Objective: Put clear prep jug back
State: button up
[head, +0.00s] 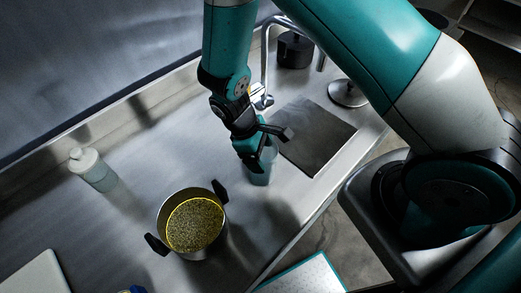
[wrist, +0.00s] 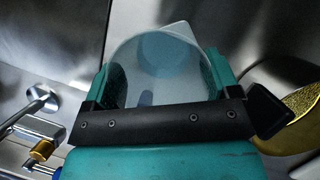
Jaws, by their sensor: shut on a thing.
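The clear prep jug (head: 262,168) is a translucent, bluish vessel at the middle of the steel counter in the head view. My gripper (head: 258,145) reaches down over it and is shut on it. In the wrist view the jug (wrist: 160,65) fills the space between the teal fingers, and its pouring lip points up and to the right. The jug looks upright. I cannot tell whether its base touches the counter.
A pot (head: 195,223) of yellow grainy food stands at the front left of the jug. A white-capped bottle (head: 92,169) is further left. A faucet (head: 264,70) and a dark square panel (head: 314,135) lie behind and right. The counter between bottle and jug is clear.

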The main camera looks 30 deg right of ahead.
jog(key=shift+f, duration=0.25)
jog(key=shift+f, duration=0.15)
jog(key=o, duration=1.6)
jog(key=shift+r, duration=0.2)
jog(key=b+v, duration=0.4)
jog(key=v, duration=0.8)
jog(key=s+r+m+t+y, duration=0.1)
jog(key=s+r+y, duration=0.1)
jog(key=s+r, duration=0.3)
jog(key=s+r+t+y, duration=0.1)
jog(key=s+r+y, duration=0.2)
jog(key=s+r, duration=0.2)
jog(key=s+a+r+m+t+y, duration=0.1)
jog(key=s+r+y, duration=0.1)
jog(key=s+r, duration=0.3)
jog(key=shift+s+a+r+m, duration=0.1)
jog(key=shift+s+r+m, duration=0.25)
jog(key=shift+r, duration=0.4)
